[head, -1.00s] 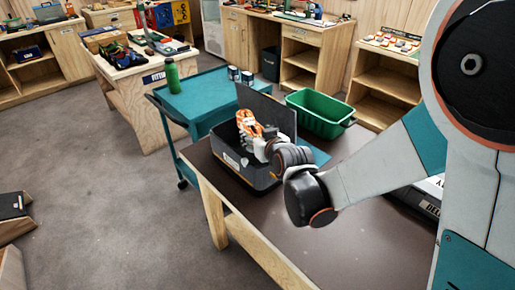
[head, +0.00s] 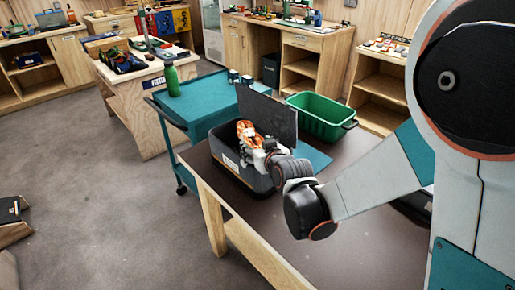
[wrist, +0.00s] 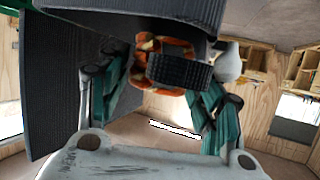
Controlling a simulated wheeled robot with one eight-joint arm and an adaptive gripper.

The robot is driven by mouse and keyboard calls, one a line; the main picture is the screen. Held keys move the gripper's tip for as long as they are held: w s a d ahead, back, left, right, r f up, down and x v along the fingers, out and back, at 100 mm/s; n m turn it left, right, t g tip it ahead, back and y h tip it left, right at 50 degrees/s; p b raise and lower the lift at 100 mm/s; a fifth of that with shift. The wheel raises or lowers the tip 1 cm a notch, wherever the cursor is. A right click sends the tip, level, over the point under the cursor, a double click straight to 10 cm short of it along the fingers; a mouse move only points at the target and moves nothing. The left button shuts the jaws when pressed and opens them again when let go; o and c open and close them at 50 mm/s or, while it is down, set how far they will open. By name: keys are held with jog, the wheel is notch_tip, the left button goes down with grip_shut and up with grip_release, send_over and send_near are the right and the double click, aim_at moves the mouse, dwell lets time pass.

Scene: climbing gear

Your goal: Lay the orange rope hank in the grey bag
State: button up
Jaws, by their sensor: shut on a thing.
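The orange rope hank (head: 247,132), with a pale band, stands upright in my gripper (head: 260,149) over the grey bag (head: 257,181). The bag is an open dark box on the brown table, with its lid (head: 270,112) raised behind. The hank's lower end is hidden by the gripper and the bag's wall; I cannot tell if it touches the bag's floor. In the wrist view, my green-sided fingers (wrist: 163,78) are closed around the orange hank (wrist: 178,45), partly behind a black pad. A dark panel (wrist: 65,90), likely the lid, stands close at left.
A green bin (head: 318,117) stands behind the bag. A teal cart (head: 205,103) with a green bottle (head: 171,80) and two small cans is at the left. The brown table top (head: 345,250) is clear in front.

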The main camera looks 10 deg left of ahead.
jog(key=o, duration=1.3)
jog(key=shift+f, duration=0.2)
jog(key=shift+r, duration=0.1)
jog(key=shift+r+p, duration=0.5)
jog(key=shift+p, duration=0.05)
jog(key=p+v, duration=0.3)
jog(key=v, duration=0.9)
jog(key=shift+r, duration=0.15)
